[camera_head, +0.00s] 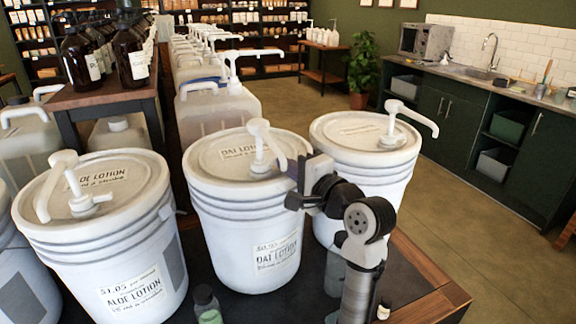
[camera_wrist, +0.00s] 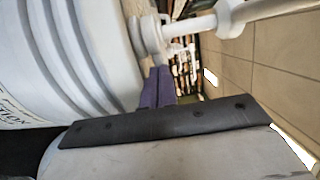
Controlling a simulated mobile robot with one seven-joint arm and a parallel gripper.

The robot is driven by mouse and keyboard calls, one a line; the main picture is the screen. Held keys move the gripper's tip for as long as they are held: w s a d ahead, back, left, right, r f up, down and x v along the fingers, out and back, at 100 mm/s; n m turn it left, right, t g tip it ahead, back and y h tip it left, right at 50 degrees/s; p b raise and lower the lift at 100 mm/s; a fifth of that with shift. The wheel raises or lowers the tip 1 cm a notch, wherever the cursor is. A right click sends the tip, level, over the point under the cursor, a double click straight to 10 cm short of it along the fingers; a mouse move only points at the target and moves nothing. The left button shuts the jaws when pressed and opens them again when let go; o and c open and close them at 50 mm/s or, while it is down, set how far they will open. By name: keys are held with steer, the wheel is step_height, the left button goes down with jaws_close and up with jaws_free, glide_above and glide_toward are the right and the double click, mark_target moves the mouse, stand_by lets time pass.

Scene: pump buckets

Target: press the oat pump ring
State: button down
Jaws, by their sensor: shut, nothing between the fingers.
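The oat lotion bucket (camera_head: 243,228) is the white middle one of three, with a label that seems to read OAT LOTION. Its white pump (camera_head: 262,140) stands on the lid, with the spout pointing toward the front right. The ring at the pump's base is partly hidden behind the spout. My gripper (camera_head: 298,172) is at the right edge of this lid, close to the spout tip; I cannot tell whether they touch. In the wrist view my purple fingers (camera_wrist: 157,88) are together and empty, beside a bucket wall (camera_wrist: 60,50) and below a white pump (camera_wrist: 152,36).
The aloe bucket (camera_head: 98,245) stands to the left, and another pump bucket (camera_head: 368,155) stands close on the right, behind my arm. A small bottle (camera_head: 207,304) stands in front. More jugs (camera_head: 215,105) line the table behind. The floor (camera_head: 450,215) at right is clear.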

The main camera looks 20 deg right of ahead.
steer(key=shift+w+d+r+n+g+y+p, duration=0.1)
steer(key=shift+w+n+g+y+p, duration=0.25)
steer(key=shift+n+y, duration=0.35)
steer(key=shift+w+d+r+n+g+y+p, duration=0.1)
steer(key=shift+w+n+g+y+p, duration=0.25)
steer(key=shift+y, duration=0.55)
steer(key=n+g+y, duration=0.1)
steer(key=w+n+g+y, duration=0.1)
steer(key=y, duration=0.1)
steer(key=shift+d+n, duration=0.1)
steer(key=shift+n, duration=0.15)
steer(key=shift+w+f+g+p, duration=0.15)
steer(key=shift+w+g+p, duration=0.15)
steer(key=shift+w+p, duration=0.25)
steer(key=shift+w, duration=0.2)
